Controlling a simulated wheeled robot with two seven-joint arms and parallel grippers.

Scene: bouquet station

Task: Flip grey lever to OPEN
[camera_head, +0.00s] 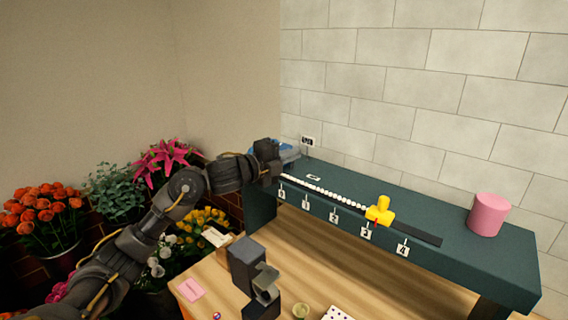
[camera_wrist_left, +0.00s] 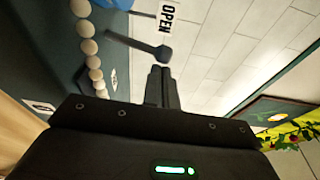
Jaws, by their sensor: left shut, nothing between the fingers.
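The grey lever (camera_wrist_left: 140,44), a thin shaft with a rounded knob, shows in the left wrist view just beyond my fingertips. The white OPEN label (camera_wrist_left: 168,15) is close by the knob; a small label (camera_head: 308,141) also shows on the wall in the head view. My left gripper (camera_wrist_left: 160,70) is shut and empty, its tips close to the knob; I cannot tell whether they touch. In the head view my left gripper (camera_head: 272,166) is at the far left end of the green shelf (camera_head: 460,213) and hides the lever. My right gripper is not in view.
A string of white beads (camera_head: 325,189) runs along the shelf to a yellow piece (camera_head: 380,211), above numbered tags. A pink cylinder (camera_head: 489,214) stands at the right. A blue object (camera_head: 287,151) is behind my gripper. Flowers (camera_head: 45,207) fill the left; dark blocks (camera_head: 247,262) stand on the table.

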